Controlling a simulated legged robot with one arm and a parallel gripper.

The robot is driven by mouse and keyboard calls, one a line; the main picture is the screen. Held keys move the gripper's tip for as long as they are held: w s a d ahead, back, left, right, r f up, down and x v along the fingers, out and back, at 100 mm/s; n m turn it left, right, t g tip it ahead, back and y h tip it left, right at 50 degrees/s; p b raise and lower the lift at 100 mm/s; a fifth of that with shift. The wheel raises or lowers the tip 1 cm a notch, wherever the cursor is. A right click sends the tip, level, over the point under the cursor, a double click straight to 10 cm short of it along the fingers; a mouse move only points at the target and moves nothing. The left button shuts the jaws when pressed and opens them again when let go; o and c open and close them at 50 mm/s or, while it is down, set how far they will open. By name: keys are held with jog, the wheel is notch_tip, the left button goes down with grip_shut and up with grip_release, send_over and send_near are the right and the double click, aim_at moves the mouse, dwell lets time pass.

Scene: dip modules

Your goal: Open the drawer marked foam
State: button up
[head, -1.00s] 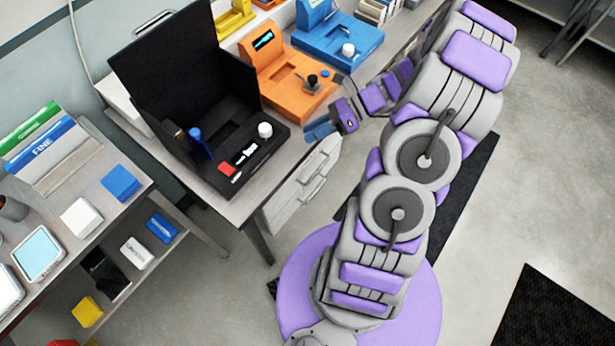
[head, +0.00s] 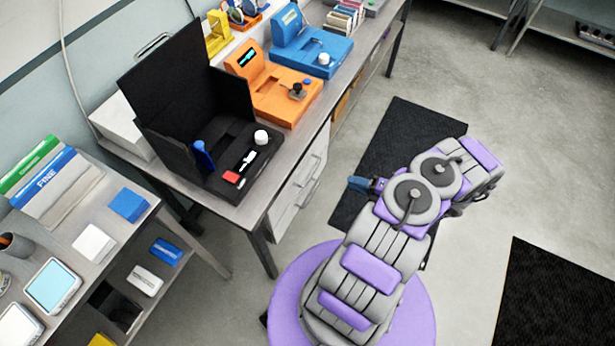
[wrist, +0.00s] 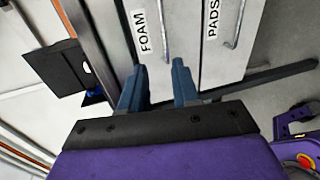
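The drawer marked FOAM (wrist: 150,52) is a pale front in the wrist view, flush with the drawer marked PADS (wrist: 225,50) beside it. A thin metal bar handle (wrist: 165,30) runs along the FOAM front, right of its label. My gripper (wrist: 159,70) has two blue fingers spread apart with nothing held between them. The near end of the FOAM handle shows between the fingertips in the picture; I cannot tell how far off it is. In the head view my gripper (head: 362,185) is right of the drawer fronts (head: 298,188), below tabletop height.
The drawers hang under a grey table (head: 245,212). On it stand a black device with a raised panel (head: 190,75), an orange device (head: 285,100) and a blue device (head: 325,55). A second bench (head: 85,265) stands at the left. Floor with a black mat (head: 400,150) is clear at right.

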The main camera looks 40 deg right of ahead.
jog(key=b, duration=0.4)
send_near(313, 171)
jog(key=shift+m, duration=0.3)
jog(key=x, duration=1)
jog(key=shift+w+f, duration=0.1)
jog(key=shift+f, duration=0.25)
jog(key=shift+c, duration=0.2)
jog(key=shift+h, duration=0.3)
grip_shut()
